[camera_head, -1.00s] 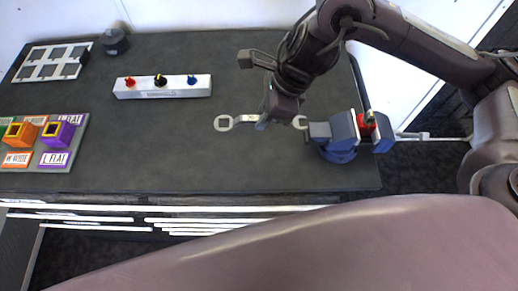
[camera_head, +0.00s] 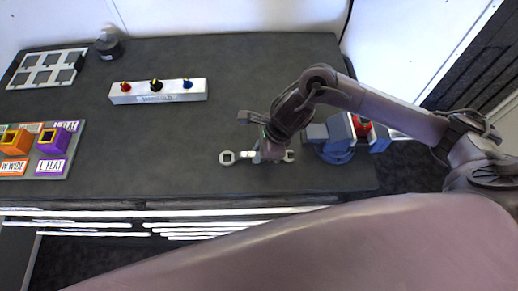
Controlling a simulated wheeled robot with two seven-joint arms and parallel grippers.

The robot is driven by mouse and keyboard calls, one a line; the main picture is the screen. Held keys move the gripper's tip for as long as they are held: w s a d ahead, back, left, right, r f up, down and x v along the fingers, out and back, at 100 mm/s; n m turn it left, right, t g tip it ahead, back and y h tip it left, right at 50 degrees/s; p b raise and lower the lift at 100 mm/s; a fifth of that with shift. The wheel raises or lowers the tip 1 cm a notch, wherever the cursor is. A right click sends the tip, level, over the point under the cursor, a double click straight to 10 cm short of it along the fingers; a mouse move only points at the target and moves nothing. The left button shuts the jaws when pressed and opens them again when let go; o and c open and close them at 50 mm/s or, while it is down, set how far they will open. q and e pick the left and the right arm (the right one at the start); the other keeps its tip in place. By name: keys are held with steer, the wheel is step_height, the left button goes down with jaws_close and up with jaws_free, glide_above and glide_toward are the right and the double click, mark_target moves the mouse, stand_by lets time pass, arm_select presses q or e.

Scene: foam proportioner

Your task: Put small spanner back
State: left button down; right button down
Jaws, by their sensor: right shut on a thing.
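The small spanner (camera_head: 229,158) is a light metal tool, seen near the front right of the dark bench, with its ring end to the left and its other end just right of my gripper. My right gripper (camera_head: 270,153) is shut on the middle of the spanner, and its jaws partly hide the shaft. I cannot tell whether the spanner touches the bench top. My left gripper is not in view.
A blue vice (camera_head: 339,137) with a red part (camera_head: 361,127) stands just right of the gripper. A white block with coloured knobs (camera_head: 158,92) is at the back. A label board (camera_head: 70,165) with orange and purple blocks and a grey grid tray (camera_head: 47,69) are at left. The bench (camera_head: 150,150) middle is clear.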

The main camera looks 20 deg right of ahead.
steer(key=shift+f, duration=0.2)
steer(key=c, duration=1.4)
jaws_free()
steer(key=shift+o, duration=0.2)
steer(key=shift+r, duration=0.2)
steer(key=b+v, duration=0.1)
steer(key=v, duration=1.1)
steer(key=shift+b, duration=0.35)
